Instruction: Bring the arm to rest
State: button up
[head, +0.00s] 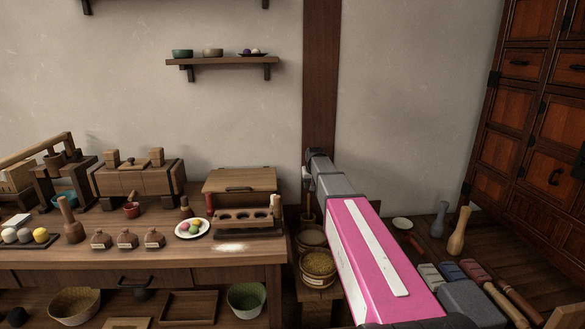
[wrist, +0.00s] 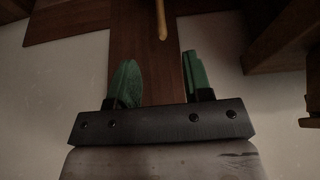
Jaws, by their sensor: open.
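My arm, pink with grey links, reaches forward from the lower right of the head view. Its far end is beside the right end of the wooden workbench (head: 150,252), in front of the dark wall post (head: 321,80). The fingers are hidden or too small to tell in the head view. In the wrist view my gripper (wrist: 158,82) shows two green fingers set wide apart with nothing between them. Beyond them are the dark wooden post (wrist: 148,50) and a thin wooden stick (wrist: 161,18).
On the bench stand a plate of coloured balls (head: 192,229), a rack with holes (head: 247,222) and an open-lidded box (head: 240,181). Baskets of grain (head: 318,262) stand right of the bench. A wall shelf (head: 222,64) hangs above. A cabinet (head: 535,120) stands at right.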

jog(key=s+f+g, duration=0.1)
jog(key=s+f, duration=0.4)
jog(key=s, duration=0.7)
jog(key=s+f+g, duration=0.2)
jog(key=s+f, duration=0.3)
jog(key=s, duration=0.8)
jog(key=s+f+g, duration=0.1)
jog(key=s+f, duration=0.5)
jog(key=s, duration=0.7)
jog(key=shift+g, duration=0.3)
